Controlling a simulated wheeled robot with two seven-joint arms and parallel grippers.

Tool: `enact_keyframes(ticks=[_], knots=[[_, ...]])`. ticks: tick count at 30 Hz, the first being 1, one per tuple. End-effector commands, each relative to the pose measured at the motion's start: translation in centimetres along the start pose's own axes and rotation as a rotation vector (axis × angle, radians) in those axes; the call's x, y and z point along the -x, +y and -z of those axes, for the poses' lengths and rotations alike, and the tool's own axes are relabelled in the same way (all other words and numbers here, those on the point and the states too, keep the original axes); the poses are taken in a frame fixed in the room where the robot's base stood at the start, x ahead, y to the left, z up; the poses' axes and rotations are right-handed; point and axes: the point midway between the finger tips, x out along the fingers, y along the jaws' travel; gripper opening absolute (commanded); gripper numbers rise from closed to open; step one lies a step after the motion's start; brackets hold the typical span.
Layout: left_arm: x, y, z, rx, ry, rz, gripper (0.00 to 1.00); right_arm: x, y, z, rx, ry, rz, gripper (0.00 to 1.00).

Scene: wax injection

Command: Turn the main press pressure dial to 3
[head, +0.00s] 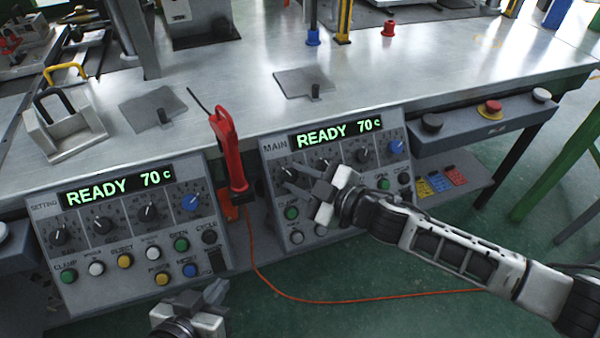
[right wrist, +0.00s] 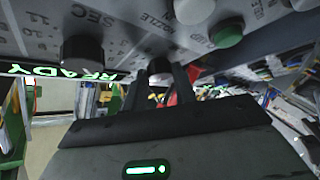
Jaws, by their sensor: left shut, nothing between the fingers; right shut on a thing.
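The main press panel (head: 335,140) faces me with a green READY 70 C display. It has a row of dark dials and a blue dial (head: 395,147) at its right end. My right gripper (head: 286,177) is at the panel's leftmost dial, shut on it. In the right wrist view the dark dial (right wrist: 158,67) shows between the fingertips, mostly hidden by them. Its pointer and scale cannot be read. A dial marked SEC (right wrist: 82,52) is beside it. My left gripper (head: 212,295) is shut and empty low in the head view, below the setting panel.
The setting panel (head: 105,265) stands at the left with its own dials and buttons. A red hand tool (head: 229,150) with an orange cord hangs between the panels. A box with a red stop button (head: 490,108) is at the right. The steel bench (head: 235,85) lies behind.

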Motion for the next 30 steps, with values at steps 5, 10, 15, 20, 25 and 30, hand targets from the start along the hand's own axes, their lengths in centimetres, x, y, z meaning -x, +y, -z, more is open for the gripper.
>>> enact_keyframes(ticks=[5, 10, 15, 20, 25, 30], knots=[[-0.1, -0.1, -0.4, -0.002, -0.009, 0.002, 0.00, -0.1, 0.2, 0.1, 0.004, 0.003, -0.001, 0.05], [-0.2, -0.1, -0.3, -0.003, -0.005, 0.002, 0.00, -0.1, 0.2, 0.1, 0.004, 0.003, -0.002, 0.05], [-0.2, -0.1, -0.1, -0.003, 0.000, 0.001, 0.00, -0.1, 0.1, 0.1, 0.003, 0.003, -0.001, 0.49], [-0.2, -0.1, 0.1, -0.004, 0.004, 0.001, 0.00, -0.1, 0.1, 0.1, 0.002, 0.002, 0.000, 0.49], [-0.2, -0.1, 0.2, -0.004, 0.006, 0.001, 0.00, 0.0, 0.0, 0.1, 0.002, 0.001, 0.001, 0.49], [-0.1, -0.1, 0.3, -0.004, 0.006, 0.001, 0.00, 1.2, 0.0, 0.0, 0.000, 0.000, 0.001, 0.49]])
